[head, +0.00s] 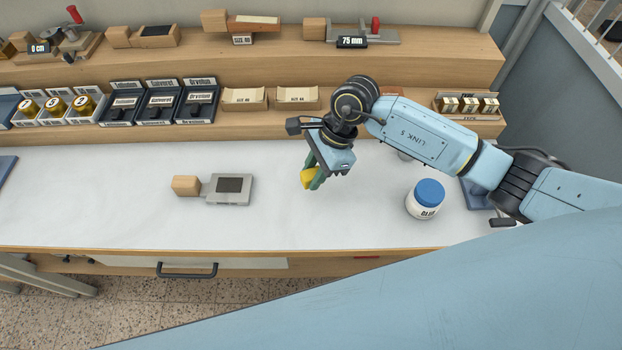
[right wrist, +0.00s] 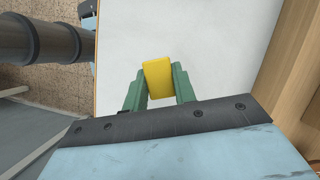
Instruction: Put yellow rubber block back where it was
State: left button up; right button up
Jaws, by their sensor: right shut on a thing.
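The yellow rubber block (head: 307,178) is held between the green fingers of my right gripper (head: 316,176), above the white work surface in the middle of the bench. In the right wrist view the yellow block (right wrist: 158,78) shows between the two fingertips of the right gripper (right wrist: 159,88), with white surface beyond it. I cannot tell how high it is above the surface. My left gripper is not in view.
A grey plate tool with a wooden handle (head: 229,189) lies left of the gripper. A glue jar with a blue lid (head: 425,199) stands to the right. Shelves behind hold black boxes (head: 159,103), open cartons (head: 245,99) and a tray (head: 466,105). The white surface (head: 110,210) at left is clear.

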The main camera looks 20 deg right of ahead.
aim_at(314, 195)
jog(key=shift+s+f, duration=0.15)
jog(key=shift+f, duration=2.8)
jog(key=shift+f, duration=0.15)
jog(key=o, duration=1)
jog(key=shift+c, duration=0.2)
jog(key=shift+r, duration=0.25)
jog(key=v, duration=1.2)
jog(key=shift+b, duration=0.35)
